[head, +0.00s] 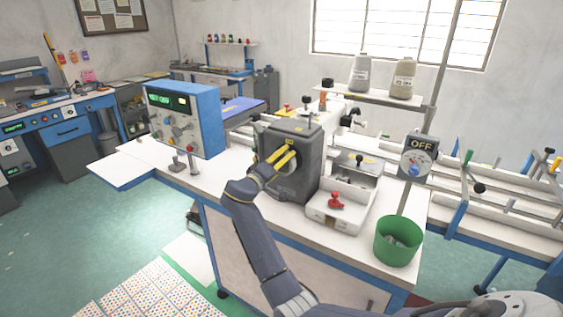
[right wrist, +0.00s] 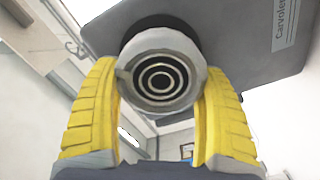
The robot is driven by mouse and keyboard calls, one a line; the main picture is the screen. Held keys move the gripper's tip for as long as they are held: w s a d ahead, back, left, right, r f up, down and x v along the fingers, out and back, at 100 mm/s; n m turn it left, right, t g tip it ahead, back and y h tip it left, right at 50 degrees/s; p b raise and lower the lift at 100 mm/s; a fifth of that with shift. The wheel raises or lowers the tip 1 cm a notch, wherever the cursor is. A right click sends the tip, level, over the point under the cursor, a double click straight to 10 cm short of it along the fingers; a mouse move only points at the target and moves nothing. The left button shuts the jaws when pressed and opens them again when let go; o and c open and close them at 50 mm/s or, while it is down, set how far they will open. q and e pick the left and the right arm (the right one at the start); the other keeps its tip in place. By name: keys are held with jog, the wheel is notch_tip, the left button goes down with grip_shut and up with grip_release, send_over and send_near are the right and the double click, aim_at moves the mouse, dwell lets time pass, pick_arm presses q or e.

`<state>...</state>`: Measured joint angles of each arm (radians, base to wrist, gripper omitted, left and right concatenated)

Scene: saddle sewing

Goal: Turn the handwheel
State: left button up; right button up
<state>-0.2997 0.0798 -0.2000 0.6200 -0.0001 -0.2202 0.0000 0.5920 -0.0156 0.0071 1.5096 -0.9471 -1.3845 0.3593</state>
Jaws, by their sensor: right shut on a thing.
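The sewing machine (head: 310,140) is a dark grey housing on the white workbench in the head view. Its handwheel (right wrist: 160,80) is a round grey knob with concentric rings on its face, in the upper middle of the right wrist view. The yellow fingers of my right gripper (head: 286,157) are at the near side of the machine. In the right wrist view, one finger of the gripper (right wrist: 158,72) lies on each side of the handwheel, closed against its rim. In the head view the gripper mostly hides the handwheel. My left gripper is in neither view.
A blue control box (head: 183,120) stands left of the machine. A white tray (head: 325,222) with a red-handled part and a green bin (head: 398,240) are to the right. An OFF switch panel (head: 418,158) is on a post. Two thread cones (head: 403,78) stand behind.

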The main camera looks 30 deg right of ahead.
jog(key=n, duration=0.4)
jog(key=shift+a+f+n, duration=0.1)
jog(key=shift+f+n, duration=0.1)
jog(key=shift+n, duration=0.1)
jog(key=n, duration=0.4)
jog(key=shift+f+n, duration=0.2)
jog(key=shift+n, duration=0.4)
jog(key=o, duration=1.2)
jog(key=shift+c, duration=0.2)
jog(key=v, duration=0.7)
jog(key=shift+a, duration=0.2)
jog(key=shift+s, duration=0.1)
